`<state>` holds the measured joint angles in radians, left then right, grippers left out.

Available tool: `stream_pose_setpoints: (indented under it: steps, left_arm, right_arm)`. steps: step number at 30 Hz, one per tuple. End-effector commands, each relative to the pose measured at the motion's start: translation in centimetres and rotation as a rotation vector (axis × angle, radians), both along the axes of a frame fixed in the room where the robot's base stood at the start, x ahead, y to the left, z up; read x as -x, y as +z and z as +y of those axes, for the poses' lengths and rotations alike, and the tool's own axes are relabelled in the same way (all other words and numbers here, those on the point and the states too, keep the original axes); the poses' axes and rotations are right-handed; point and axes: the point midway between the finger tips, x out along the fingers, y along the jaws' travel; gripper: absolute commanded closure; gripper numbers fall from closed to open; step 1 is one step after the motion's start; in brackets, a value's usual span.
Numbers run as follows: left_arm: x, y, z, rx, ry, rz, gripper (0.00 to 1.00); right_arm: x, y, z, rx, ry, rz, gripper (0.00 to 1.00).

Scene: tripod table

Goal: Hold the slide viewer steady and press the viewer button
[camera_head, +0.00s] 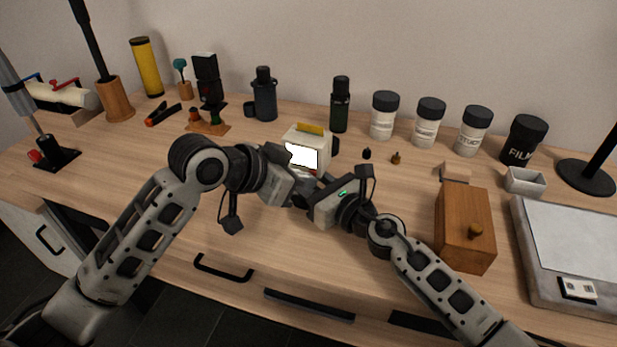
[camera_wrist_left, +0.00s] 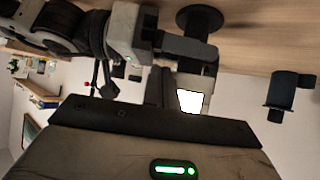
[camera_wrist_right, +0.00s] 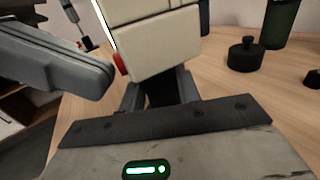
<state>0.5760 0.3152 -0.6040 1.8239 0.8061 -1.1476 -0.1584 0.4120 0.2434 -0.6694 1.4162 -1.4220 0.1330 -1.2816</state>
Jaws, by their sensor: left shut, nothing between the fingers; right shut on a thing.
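The slide viewer (camera_head: 322,143) is a cream box with a yellow piece on top and a bright white screen, in the middle of the table. Its screen also shows in the left wrist view (camera_wrist_left: 190,101). In the right wrist view, the viewer (camera_wrist_right: 160,45) has a red button (camera_wrist_right: 120,63) at its left edge. My right gripper (camera_wrist_right: 160,92) is shut on the viewer at its lower part; the exact contact is partly hidden. My left gripper (camera_wrist_right: 108,78) is shut and empty, its tip close to the button. I cannot tell whether they touch.
A wooden box (camera_head: 465,228) stands to the right, near a scale (camera_head: 570,245). White jars with dark lids (camera_head: 383,115) and a dark green bottle (camera_head: 340,104) stand behind. Small dark weights (camera_head: 367,153) lie right of the viewer. The front left tabletop is mostly clear.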

Motion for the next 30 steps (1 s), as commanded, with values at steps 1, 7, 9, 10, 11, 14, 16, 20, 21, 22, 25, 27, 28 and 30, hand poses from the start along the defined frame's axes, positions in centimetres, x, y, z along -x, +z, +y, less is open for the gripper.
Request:
stream_pose_setpoints:
  steps: [1,7,9,10,11,14,16,20,21,22,25,27,28,30]
  left_arm:
    - [0.1,0.0,0.1,0.0,0.0,0.0,1.0]
    - [0.9,0.0,0.4,0.0,0.0,0.0,1.0]
    - [1.0,0.0,0.5,0.0,0.0,0.0,1.0]
    - [1.1,0.0,0.5,0.0,0.0,0.0,1.0]
    - [1.1,0.0,0.5,0.0,0.0,0.0,1.0]
    - [1.0,0.0,0.5,0.0,0.0,0.0,1.0]
    - [1.1,0.0,0.5,0.0,0.0,0.0,1.0]
    - [1.6,-0.1,0.8,-0.001,0.001,0.0,1.0]
    - [2.0,-0.1,0.9,-0.001,0.001,0.0,1.0]
    - [2.3,-0.1,1.0,-0.001,0.001,0.001,1.0]
    - [3.2,-0.1,1.5,-0.001,0.001,0.0,1.0]
    - [3.9,-0.1,1.7,-0.002,0.001,0.001,1.0]
    - [4.2,-0.1,1.8,-0.002,0.001,0.001,1.0]
    - [4.8,-0.1,2.1,-0.001,0.001,0.0,1.0]
  right_arm:
    - [0.0,-0.1,0.0,0.001,0.001,0.002,0.95]
    - [0.0,-0.1,0.0,0.001,0.001,0.002,0.95]
    - [0.0,-0.1,0.0,0.001,0.001,0.002,0.95]
    - [0.0,-0.1,0.0,0.001,0.001,0.002,0.95]
    - [0.0,-0.1,0.0,0.001,0.001,0.002,0.95]
    - [0.0,-0.1,0.0,0.001,0.001,0.002,0.95]
    - [0.0,-0.1,0.0,0.001,0.001,0.002,0.95]
    - [0.0,-0.1,0.0,0.001,0.001,0.002,0.95]
    - [0.0,-0.1,0.0,0.001,0.001,0.002,0.95]
    - [0.0,-0.1,0.0,0.001,0.001,0.002,0.95]
    - [0.0,-0.1,0.0,0.001,0.001,0.002,0.95]
    - [0.0,-0.1,0.0,0.001,0.001,0.002,0.95]
    - [0.0,-0.1,0.0,0.001,0.001,0.002,0.95]
    - [0.0,-0.1,0.0,0.001,0.001,0.002,0.95]
